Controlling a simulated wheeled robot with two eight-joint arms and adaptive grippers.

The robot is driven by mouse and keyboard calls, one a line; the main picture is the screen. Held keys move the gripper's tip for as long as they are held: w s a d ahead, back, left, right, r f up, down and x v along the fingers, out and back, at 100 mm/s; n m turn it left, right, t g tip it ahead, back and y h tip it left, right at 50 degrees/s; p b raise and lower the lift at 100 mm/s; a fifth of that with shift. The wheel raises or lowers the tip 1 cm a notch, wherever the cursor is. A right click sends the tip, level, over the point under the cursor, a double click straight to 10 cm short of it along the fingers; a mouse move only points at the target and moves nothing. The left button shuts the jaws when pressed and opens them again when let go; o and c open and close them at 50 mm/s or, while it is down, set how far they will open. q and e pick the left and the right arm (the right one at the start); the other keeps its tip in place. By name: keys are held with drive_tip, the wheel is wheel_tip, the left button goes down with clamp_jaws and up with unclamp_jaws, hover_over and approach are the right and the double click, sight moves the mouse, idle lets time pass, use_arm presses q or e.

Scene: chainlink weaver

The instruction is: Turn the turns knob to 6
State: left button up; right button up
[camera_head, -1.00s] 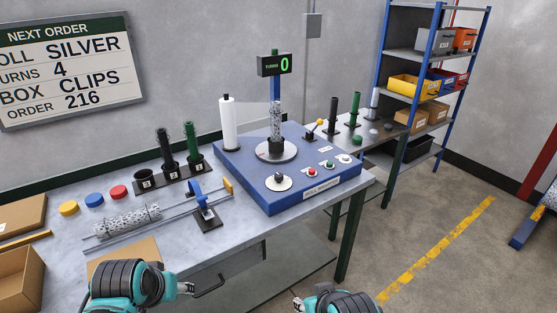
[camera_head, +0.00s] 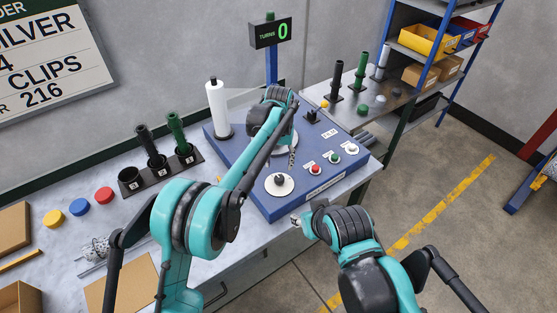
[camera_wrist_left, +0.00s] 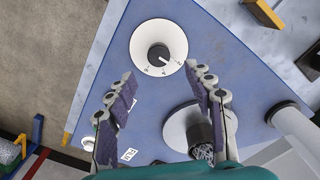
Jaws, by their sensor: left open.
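The turns knob is a black knob (camera_head: 279,180) on a white round dial at the front left of the blue machine. In the left wrist view the knob (camera_wrist_left: 158,54) sits near the top centre, with small numbers along the dial's lower edge. Its white mark points down and right. My left gripper (camera_head: 291,160) hangs over the machine behind the dial. In the wrist view its open fingers (camera_wrist_left: 160,74) lie on either side of the knob, apart from it. My right gripper (camera_head: 298,219) is low, in front of the machine; its jaws are unclear.
The turns display (camera_head: 270,33) reads 0. Red (camera_head: 316,170), green (camera_head: 334,159) and white (camera_head: 352,149) buttons stand right of the dial. A white roll (camera_head: 217,108) stands at the machine's back left. My left arm hides part of the spindle and plate.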

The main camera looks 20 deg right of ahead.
sight(279, 178)
use_arm(q)
wheel_tip(279, 178, down, 8)
drive_tip(key=shift+s+r+b, duration=0.15)
drive_tip(key=shift+b, duration=0.65)
drive_tip(key=shift+c, duration=0.3)
drive_tip(key=c, duration=1.1)
